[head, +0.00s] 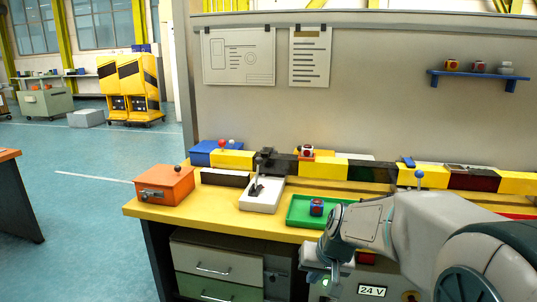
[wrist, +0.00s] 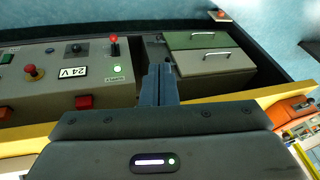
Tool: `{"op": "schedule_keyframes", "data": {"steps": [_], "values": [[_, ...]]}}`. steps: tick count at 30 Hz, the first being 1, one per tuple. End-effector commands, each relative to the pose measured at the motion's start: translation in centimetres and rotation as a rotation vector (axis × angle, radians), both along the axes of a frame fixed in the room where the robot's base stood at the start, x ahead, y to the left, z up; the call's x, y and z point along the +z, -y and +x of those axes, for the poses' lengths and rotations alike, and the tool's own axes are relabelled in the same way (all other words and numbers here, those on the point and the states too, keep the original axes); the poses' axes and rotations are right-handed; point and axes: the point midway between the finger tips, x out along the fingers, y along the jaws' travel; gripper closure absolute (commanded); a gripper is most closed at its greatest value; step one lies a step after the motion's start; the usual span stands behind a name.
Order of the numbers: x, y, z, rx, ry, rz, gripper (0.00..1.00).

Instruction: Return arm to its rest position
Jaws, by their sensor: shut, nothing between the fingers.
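My gripper (wrist: 158,85) is shut and empty in the wrist view, its two dark fingers together. It points toward the front of the yellow workbench (wrist: 290,93), with the control box and the drawers beyond it. In the head view my arm comes in from the lower right and bends down over the bench's front edge. There the gripper (head: 323,279) hangs in front of the bench, partly cut off, beside the box marked 24 V. It appears apart from the green tray.
A green tray (head: 298,222) holds a small blue-and-red block (head: 316,207). An orange box (head: 164,186) and a white lever unit (head: 260,203) stand to the left. A grey control box (wrist: 65,75) with a red-topped lever (wrist: 113,42) sits below the bench. Open floor lies left.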

Motion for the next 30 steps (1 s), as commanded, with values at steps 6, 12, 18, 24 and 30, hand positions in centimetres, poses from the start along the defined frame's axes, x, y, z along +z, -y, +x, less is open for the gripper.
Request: {"op": "schedule_keyframes", "data": {"steps": [6, 12, 18, 24, 30], "values": [[8.8, 1.4, -7.8, 0.018, -0.033, -0.08, 1.0], [13.4, 3.0, -14.2, 0.019, -0.065, -0.157, 1.0], [15.1, 4.0, -17.7, 0.014, -0.084, -0.207, 1.0], [15.1, 4.1, -17.8, 0.014, -0.085, -0.208, 1.0], [15.1, 4.1, -17.8, 0.014, -0.085, -0.208, 1.0]]}}
